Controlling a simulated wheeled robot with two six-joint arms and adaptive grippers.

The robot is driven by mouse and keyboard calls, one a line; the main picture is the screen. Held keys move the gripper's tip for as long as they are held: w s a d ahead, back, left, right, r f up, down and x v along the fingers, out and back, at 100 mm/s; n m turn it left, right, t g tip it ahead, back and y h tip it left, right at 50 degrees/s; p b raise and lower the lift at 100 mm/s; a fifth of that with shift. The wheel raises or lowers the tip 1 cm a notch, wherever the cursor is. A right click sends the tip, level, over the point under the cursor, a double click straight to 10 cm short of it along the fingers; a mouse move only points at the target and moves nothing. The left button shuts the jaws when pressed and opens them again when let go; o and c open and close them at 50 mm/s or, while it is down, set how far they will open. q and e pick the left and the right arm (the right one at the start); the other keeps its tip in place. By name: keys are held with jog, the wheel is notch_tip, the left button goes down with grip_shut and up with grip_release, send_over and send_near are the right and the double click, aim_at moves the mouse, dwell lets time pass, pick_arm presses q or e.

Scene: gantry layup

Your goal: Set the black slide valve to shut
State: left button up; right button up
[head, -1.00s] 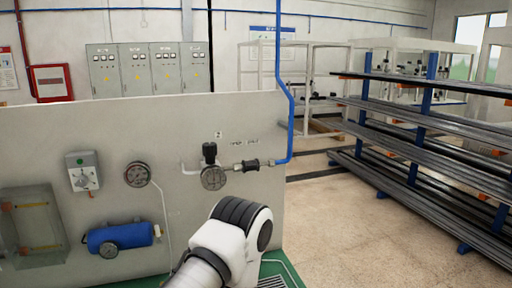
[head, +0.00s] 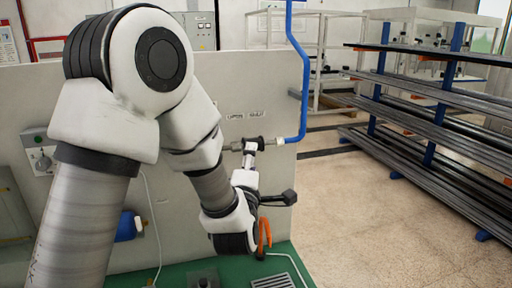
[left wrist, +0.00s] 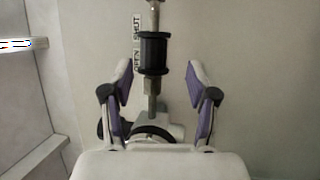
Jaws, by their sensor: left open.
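The black slide valve (left wrist: 153,54) is a black sleeve with flanged ends on a thin metal pipe, in the middle of the left wrist view. It sits mostly beside the OPEN label (left wrist: 137,61); the SHUT label (left wrist: 138,26) is further along the pipe. My left gripper (left wrist: 158,77) is open, its purple-padded fingers on either side of the pipe line, apart from the sleeve. In the head view the valve (head: 261,142) is partly visible at the panel's right, with my left gripper (head: 249,160) just below it. My right gripper is not in view.
A round gauge (left wrist: 152,134) lies behind the gripper in the left wrist view. A blue pipe (head: 303,95) rises right of the valve. The grey panel (head: 215,85) stands behind my arm. Racks of long bars (head: 440,110) stand right; the floor between is clear.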

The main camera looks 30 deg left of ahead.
pick_arm(q)
jog(key=p+x, duration=0.1)
jog(key=x, duration=0.1)
jog(key=p+x, duration=0.1)
jog(key=x, duration=0.1)
jog(key=p+x, duration=0.1)
jog(key=x, duration=0.1)
jog(key=shift+w+a+r, duration=0.1)
jog(key=shift+r, duration=0.25)
jog(key=shift+w+f, duration=0.1)
jog(key=shift+s, duration=0.25)
jog(key=c, duration=0.6)
jog(key=shift+r, duration=0.25)
grip_shut()
